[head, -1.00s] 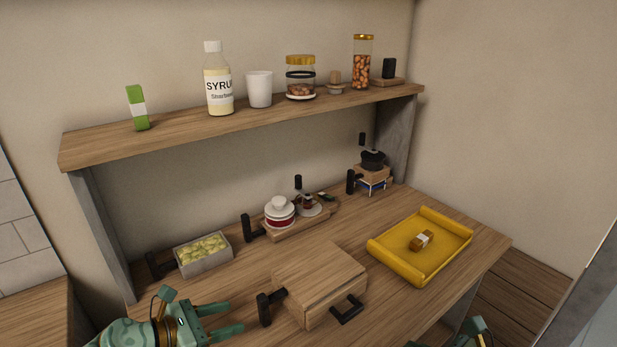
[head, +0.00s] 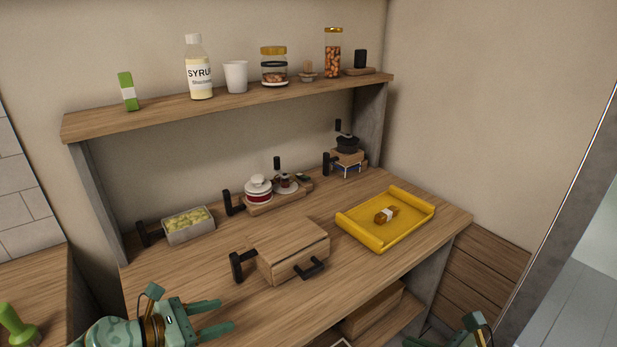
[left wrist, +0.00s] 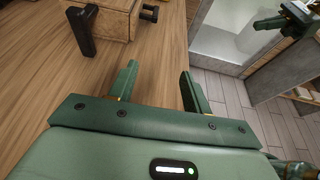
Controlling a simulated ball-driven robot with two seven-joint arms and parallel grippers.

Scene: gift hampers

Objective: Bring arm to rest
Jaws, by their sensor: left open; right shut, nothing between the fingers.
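My left gripper (head: 221,318) is at the lower left of the head view, near the table's front edge. Its two green fingers are apart with nothing between them. The left wrist view also shows these fingers (left wrist: 160,92) spread and empty, with the wooden table and the floor beyond. My right gripper (head: 468,340) shows only in part at the bottom right of the head view, in front of the table; its fingertips are cut off there. A green arm part also shows at the top right of the left wrist view (left wrist: 285,20).
A wooden box (head: 290,250) with black handles stands to the right of my left gripper. A yellow tray (head: 362,236) holds a small wrapped item (head: 386,215). A grey crate (head: 190,236) stands at the left. The upper shelf (head: 150,114) carries bottles and jars. The table front is mostly clear.

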